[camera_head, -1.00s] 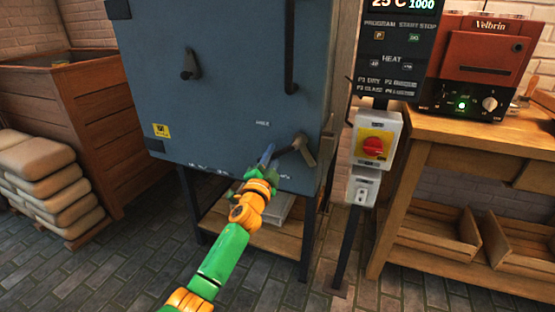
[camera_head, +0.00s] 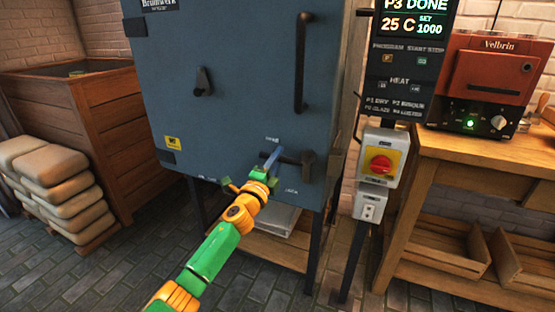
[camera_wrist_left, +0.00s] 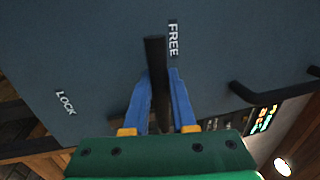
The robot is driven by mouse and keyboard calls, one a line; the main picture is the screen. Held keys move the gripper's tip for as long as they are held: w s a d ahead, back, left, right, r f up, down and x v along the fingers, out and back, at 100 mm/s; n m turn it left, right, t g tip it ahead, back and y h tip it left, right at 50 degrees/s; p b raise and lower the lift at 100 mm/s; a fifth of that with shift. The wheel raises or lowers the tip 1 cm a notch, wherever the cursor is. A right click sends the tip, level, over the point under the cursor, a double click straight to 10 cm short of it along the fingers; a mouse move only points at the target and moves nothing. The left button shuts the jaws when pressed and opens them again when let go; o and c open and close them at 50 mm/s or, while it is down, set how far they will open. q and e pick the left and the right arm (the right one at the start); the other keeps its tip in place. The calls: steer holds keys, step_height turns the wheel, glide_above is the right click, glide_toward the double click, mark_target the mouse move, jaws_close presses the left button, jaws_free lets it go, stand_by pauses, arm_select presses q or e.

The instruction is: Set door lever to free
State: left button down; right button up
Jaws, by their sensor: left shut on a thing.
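The door lever (camera_head: 290,159) is a dark handle low on the right of the blue-grey kiln door (camera_head: 225,110). It reaches left from its hub in the head view. My left gripper (camera_head: 271,158) is shut on it, with its blue fingers on both sides. In the left wrist view the lever (camera_wrist_left: 154,75) runs up between the fingers (camera_wrist_left: 160,95), its end just left of the FREE label (camera_wrist_left: 173,38). The LOCK label (camera_wrist_left: 66,103) is farther left and lower. The fingers hide part of the lever. My right gripper is not in view.
A long vertical door handle (camera_head: 300,65) and a small dark knob (camera_head: 203,82) are on the door. A post with a display (camera_head: 412,25) and red switch (camera_head: 380,164) stands right of it. A wooden bench (camera_head: 480,155) is farther right, stacked sacks (camera_head: 60,185) at left.

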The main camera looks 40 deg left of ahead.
arm_select(q)
steer(key=shift+r, duration=0.1)
stand_by(0.3)
steer(key=c, duration=0.7)
jaws_free()
steer(key=shift+c, duration=0.2)
steer(key=shift+s, duration=0.15)
steer(key=v, duration=0.6)
steer(key=shift+s, duration=0.35)
steer(key=shift+d+f, duration=0.15)
steer(key=shift+f, duration=0.1)
